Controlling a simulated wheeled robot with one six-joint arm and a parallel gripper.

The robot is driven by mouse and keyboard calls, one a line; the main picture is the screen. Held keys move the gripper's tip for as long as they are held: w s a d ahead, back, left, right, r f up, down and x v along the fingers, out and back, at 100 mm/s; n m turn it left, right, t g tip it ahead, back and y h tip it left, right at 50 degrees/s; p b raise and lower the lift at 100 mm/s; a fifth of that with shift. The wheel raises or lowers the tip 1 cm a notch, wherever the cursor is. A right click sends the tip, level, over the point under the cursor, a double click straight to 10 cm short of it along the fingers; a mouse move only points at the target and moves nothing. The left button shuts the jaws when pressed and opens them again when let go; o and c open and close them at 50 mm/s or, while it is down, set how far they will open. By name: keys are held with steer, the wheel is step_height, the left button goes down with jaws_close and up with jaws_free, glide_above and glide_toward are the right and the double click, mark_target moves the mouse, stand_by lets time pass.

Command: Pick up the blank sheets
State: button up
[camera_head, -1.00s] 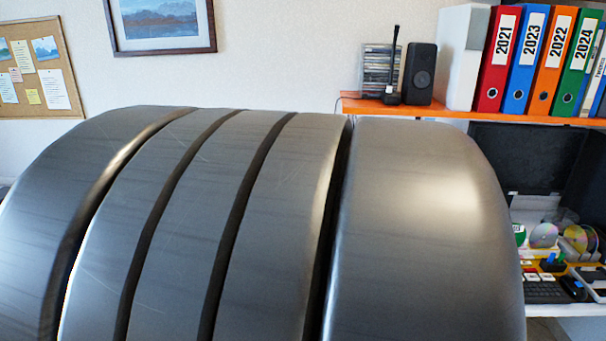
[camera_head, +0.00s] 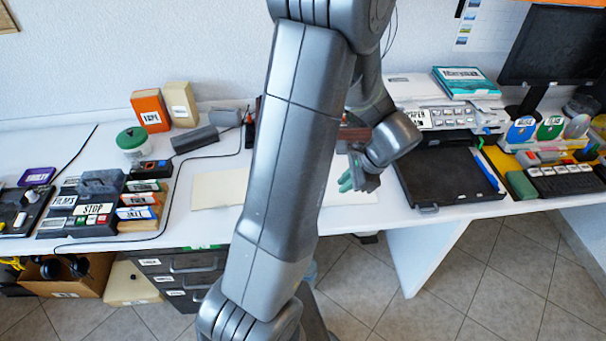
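Pale cream blank sheets (camera_head: 215,189) lie flat on the white desk, left of my arm. My arm hides their middle, and a pale strip shows again to its right. I cannot tell how many sheets there are. My gripper (camera_head: 346,182), with teal fingertips, is right of my arm, over the desk near that right strip. It is small and partly turned away, so I cannot tell whether it is open or shut, or whether it touches the sheets.
A black case (camera_head: 448,172) lies right of my gripper, with a keyboard (camera_head: 560,180) beyond. A labelled control panel (camera_head: 95,207), a green-lidded jar (camera_head: 132,139) and an orange box (camera_head: 150,111) stand left. Drawers (camera_head: 182,272) are below the desk; cables cross the desktop.

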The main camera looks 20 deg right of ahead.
steer(key=x, duration=0.8)
steer(key=shift+f, duration=0.15)
steer(key=shift+a+x, duration=0.1)
steer(key=shift+x, duration=1.2)
steer(key=shift+a+x, duration=0.15)
steer(key=shift+x, duration=1.15)
steer(key=shift+w, duration=0.15)
jaws_close()
steer(key=shift+r, duration=0.2)
